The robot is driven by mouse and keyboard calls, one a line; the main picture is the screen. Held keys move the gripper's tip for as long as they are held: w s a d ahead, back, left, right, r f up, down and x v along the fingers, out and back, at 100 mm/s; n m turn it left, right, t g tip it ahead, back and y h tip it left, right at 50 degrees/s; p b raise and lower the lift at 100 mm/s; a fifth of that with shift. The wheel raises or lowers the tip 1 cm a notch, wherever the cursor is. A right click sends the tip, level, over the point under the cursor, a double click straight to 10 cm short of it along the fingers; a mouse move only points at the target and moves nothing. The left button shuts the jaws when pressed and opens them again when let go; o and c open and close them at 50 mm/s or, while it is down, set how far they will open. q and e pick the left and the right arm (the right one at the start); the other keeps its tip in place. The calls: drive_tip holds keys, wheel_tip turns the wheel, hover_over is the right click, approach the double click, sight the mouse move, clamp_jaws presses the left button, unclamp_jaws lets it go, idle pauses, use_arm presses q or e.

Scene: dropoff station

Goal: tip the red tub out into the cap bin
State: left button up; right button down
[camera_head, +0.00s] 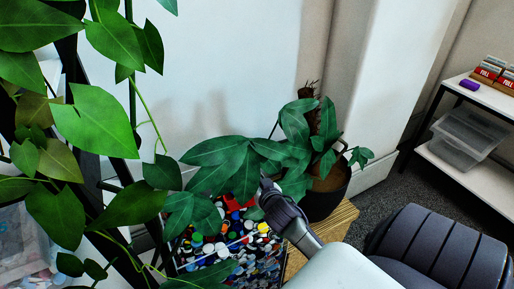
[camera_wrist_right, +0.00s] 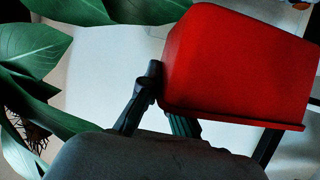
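The red tub (camera_wrist_right: 240,65) fills the upper right of the right wrist view, with its flanged rim low in the picture. My right gripper (camera_wrist_right: 165,98) has its fingers at the tub's lower left edge, one in front and one passing by the rim; it appears shut on the tub. In the head view my right gripper (camera_head: 268,190) reaches in over the bin's far right corner. A red patch beside it, partly behind leaves, may be the tub. The cap bin (camera_head: 215,250) holds many coloured caps; leaves cover parts of it. My left gripper is out of view.
A potted plant (camera_head: 328,190) stands right behind the bin, its leaves overhanging it. Large vine leaves (camera_head: 95,120) hang at the left. A wooden surface (camera_head: 335,225) lies right of the bin. A white shelf (camera_head: 490,95) with a clear box stands at the far right.

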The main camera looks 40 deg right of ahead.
drive_tip(key=r+n, duration=0.1)
drive_tip(key=r+n+h, duration=0.1)
drive_tip(key=shift+w+a+r+g+p, duration=0.15)
drive_tip(key=shift+a+r+g+p, duration=0.05)
drive_tip(key=shift+r+g+p, duration=0.1)
drive_tip(key=shift+w+a+r+n+h, duration=0.15)
drive_tip(key=shift+a+r+n+h, duration=0.25)
drive_tip(key=shift+r+n+h, duration=0.25)
drive_tip(key=w+a+n+h, duration=0.1)
drive_tip(key=a+n, duration=0.2)
drive_tip(key=w+a+r+n+h, duration=0.1)
drive_tip(key=a+n+h, duration=0.1)
drive_tip(key=a+n, duration=0.1)
drive_tip(key=w+a+r+n+h, duration=0.1)
drive_tip(key=w+a+n+h, duration=0.1)
drive_tip(key=a+n, duration=0.1)
drive_tip(key=shift+r+n, duration=0.25)
drive_tip(key=shift+n, duration=0.2)
drive_tip(key=a+n, duration=0.1)
drive_tip(key=w+a+n+t+b, duration=0.1)
drive_tip(key=n, duration=0.1)
drive_tip(key=a+n+h, duration=0.1)
drive_tip(key=shift+w+a+f+n+t, duration=0.25)
drive_tip(key=shift+w+a+n+t, duration=0.05)
drive_tip(key=shift+a+t, duration=0.1)
